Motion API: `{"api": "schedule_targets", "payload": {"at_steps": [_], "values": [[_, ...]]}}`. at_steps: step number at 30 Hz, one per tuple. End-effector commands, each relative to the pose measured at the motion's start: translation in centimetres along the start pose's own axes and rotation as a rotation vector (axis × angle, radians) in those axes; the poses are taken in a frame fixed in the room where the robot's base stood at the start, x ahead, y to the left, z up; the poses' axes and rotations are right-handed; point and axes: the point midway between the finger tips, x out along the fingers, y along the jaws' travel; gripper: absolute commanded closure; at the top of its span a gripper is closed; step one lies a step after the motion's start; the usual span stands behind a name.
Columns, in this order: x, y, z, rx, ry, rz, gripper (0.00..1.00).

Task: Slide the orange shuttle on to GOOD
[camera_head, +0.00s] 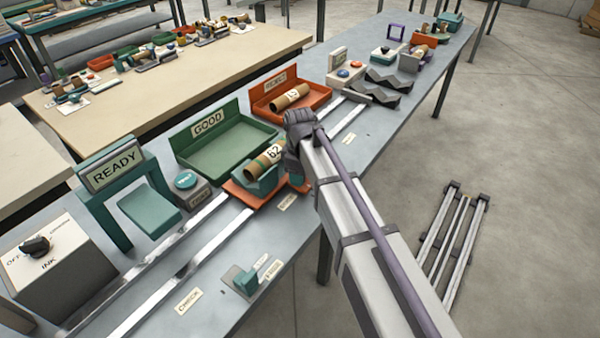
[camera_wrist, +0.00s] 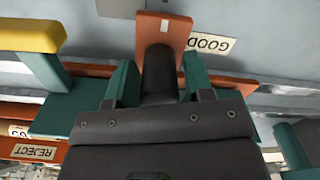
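The orange shuttle (camera_head: 244,195) is on the bench rails in front of the green GOOD tray. It carries a green cradle with a tan tube (camera_head: 262,163) marked 62. In the wrist view, the shuttle's orange tab (camera_wrist: 165,28) has a white mark. The tab is just left of the bench label GOOD (camera_wrist: 213,43), towards the REJECT side. My gripper (camera_wrist: 160,82) has its teal fingers on either side of a dark upright handle (camera_wrist: 160,75) at the tab. Whether both fingers press on it is unclear. The head view hides the fingertips behind my arm.
The green GOOD tray (camera_head: 226,169) looks empty. The orange REJECT tray (camera_head: 318,99) holds a tube. The READY stand (camera_head: 110,172) and INK box (camera_head: 50,285) are at left. A small green block (camera_head: 240,282) sits near the front edge by the CHECK label (camera_head: 188,300).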

Motion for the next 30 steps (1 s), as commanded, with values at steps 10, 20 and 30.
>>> {"api": "schedule_targets", "payload": {"at_steps": [10,20,30], "values": [[-0.1,0.0,0.0,0.000,0.000,0.000,0.42],[-6.1,0.0,0.0,0.000,-0.001,0.000,0.42],[-11.1,0.0,0.0,0.000,-0.001,0.000,0.42]]}}
